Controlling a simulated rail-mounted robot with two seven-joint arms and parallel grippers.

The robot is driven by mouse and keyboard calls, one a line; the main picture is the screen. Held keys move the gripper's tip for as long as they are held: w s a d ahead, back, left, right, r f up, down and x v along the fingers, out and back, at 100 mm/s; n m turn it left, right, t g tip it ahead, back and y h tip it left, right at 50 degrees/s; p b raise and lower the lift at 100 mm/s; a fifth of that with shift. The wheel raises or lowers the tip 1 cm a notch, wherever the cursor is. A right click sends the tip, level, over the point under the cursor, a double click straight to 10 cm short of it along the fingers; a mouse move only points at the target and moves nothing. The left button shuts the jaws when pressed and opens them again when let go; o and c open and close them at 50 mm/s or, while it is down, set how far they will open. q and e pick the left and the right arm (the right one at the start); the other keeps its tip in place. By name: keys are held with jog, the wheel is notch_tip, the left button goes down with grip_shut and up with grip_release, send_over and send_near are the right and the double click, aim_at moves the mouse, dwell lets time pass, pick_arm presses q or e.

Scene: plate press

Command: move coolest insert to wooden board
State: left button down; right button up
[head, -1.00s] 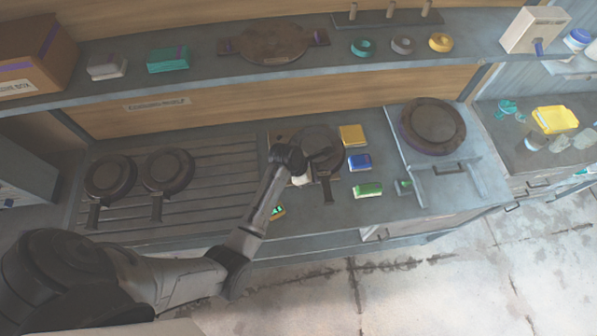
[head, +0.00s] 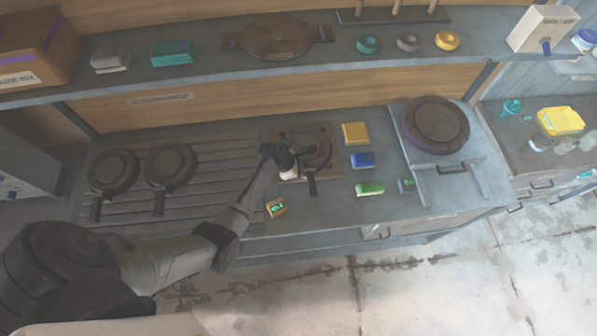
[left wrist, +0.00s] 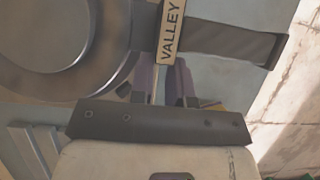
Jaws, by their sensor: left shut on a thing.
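A dark round insert (head: 316,143) with a handle pointing toward the front is at the wooden board (head: 333,169). I cannot tell whether it touches the board. My left gripper (head: 284,158) is shut at the insert's left side and hides part of it. In the left wrist view the insert's ring (left wrist: 70,62) fills the left, and its handle carries a tag (left wrist: 171,35) reading VALLEY. The gripper's fingers (left wrist: 168,98) show just below the tag. Two similar inserts, left (head: 113,171) and right (head: 170,166), lie on the ribbed rack (head: 220,165). My right gripper is not in view.
A small device with green digits (head: 277,207) stands near the counter's front. Yellow (head: 355,132), blue (head: 362,160) and green (head: 370,188) items line the board's right side. Beyond them is a press-like unit with a round dark plate (head: 437,124). A shelf runs behind.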

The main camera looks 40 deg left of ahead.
pick_arm(q)
jog(key=shift+w+f, duration=0.1)
dwell(0.3)
jog(key=c, duration=1.1)
grip_release()
jog(key=shift+f, duration=0.1)
jog(key=shift+a+r, duration=0.1)
jog(key=shift+r, duration=0.3)
jog(key=p+v, duration=0.1)
jog(key=v, duration=1.1)
jog(key=s+d+r+m+y, duration=0.1)
jog(key=s+d+r+m, duration=0.2)
jog(key=s+d+m, duration=0.4)
jog(key=s+d+r+m+y, duration=0.2)
jog(key=s+d+m, duration=0.4)
jog(key=s+m, duration=1.1)
jog(key=r+m, duration=0.1)
jog(key=m, duration=0.4)
jog(key=shift+s+d+r+g+y, duration=0.3)
jog(key=shift+s+d, duration=0.05)
